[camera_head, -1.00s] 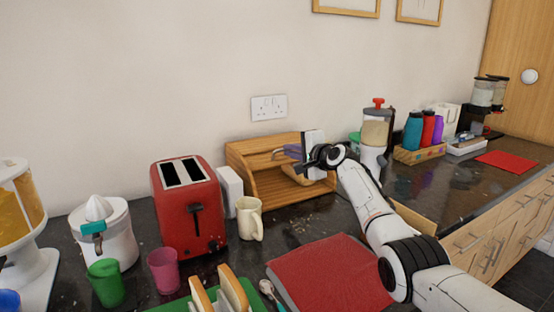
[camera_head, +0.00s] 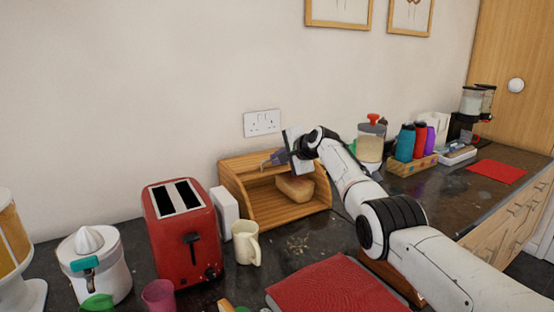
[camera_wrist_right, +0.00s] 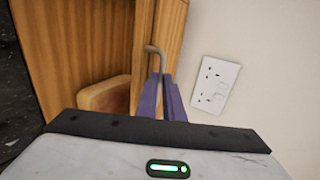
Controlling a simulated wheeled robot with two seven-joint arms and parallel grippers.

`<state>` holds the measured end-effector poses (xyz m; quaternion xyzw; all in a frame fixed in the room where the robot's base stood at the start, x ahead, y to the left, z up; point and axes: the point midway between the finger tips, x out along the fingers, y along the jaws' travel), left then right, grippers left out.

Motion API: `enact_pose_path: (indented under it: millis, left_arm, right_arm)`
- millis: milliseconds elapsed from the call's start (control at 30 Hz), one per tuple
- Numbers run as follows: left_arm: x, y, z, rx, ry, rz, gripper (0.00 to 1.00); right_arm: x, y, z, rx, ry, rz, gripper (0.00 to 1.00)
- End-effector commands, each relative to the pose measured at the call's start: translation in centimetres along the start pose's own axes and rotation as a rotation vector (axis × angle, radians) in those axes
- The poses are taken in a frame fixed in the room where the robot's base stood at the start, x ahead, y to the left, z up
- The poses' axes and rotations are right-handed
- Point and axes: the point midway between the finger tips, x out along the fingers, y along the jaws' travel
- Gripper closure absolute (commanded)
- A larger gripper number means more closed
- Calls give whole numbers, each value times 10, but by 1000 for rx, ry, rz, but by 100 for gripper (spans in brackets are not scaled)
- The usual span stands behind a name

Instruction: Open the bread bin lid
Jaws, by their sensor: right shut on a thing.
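The wooden bread bin (camera_head: 236,191) stands against the wall, right of the toaster. Its front is open, with the lid (camera_head: 243,167) raised near the top, and a brown loaf (camera_head: 295,187) shows inside. My right gripper (camera_head: 273,159) is at the upper front of the bin. In the right wrist view its purple fingers (camera_wrist_right: 161,101) are shut on the lid's thin metal handle (camera_wrist_right: 154,50); the loaf (camera_wrist_right: 105,95) lies beyond them to the left. The gripper body hides part of the bin's right end. My left gripper is out of view.
The red toaster (camera_head: 182,232), a white box (camera_head: 226,213) and a cream mug (camera_head: 246,243) stand left of the bin. A red book (camera_head: 335,288) lies in front. A wall socket (camera_head: 262,123) is above. Dark counter is clear just before the bin.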

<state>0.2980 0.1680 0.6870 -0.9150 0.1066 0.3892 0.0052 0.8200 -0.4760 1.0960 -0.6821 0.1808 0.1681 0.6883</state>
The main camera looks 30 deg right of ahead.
Motion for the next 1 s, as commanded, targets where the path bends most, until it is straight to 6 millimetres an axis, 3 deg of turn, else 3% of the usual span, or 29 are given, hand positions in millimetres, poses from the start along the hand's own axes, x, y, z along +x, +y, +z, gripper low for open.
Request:
enact_pose_path:
  millis: [33,100,167,633,1000]
  left_arm:
    - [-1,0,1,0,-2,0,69]
    - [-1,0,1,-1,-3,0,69]
    - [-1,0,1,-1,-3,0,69]
    - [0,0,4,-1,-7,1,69]
    - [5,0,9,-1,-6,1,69]
  right_arm:
    - [-5,-14,-4,-2,8,-27,100]
    - [-5,-14,-4,-2,8,-27,82]
    - [-5,-13,-4,-2,8,-25,74]
    - [-6,-6,-2,-3,4,-14,74]
    - [-35,-5,-2,-4,5,-15,74]
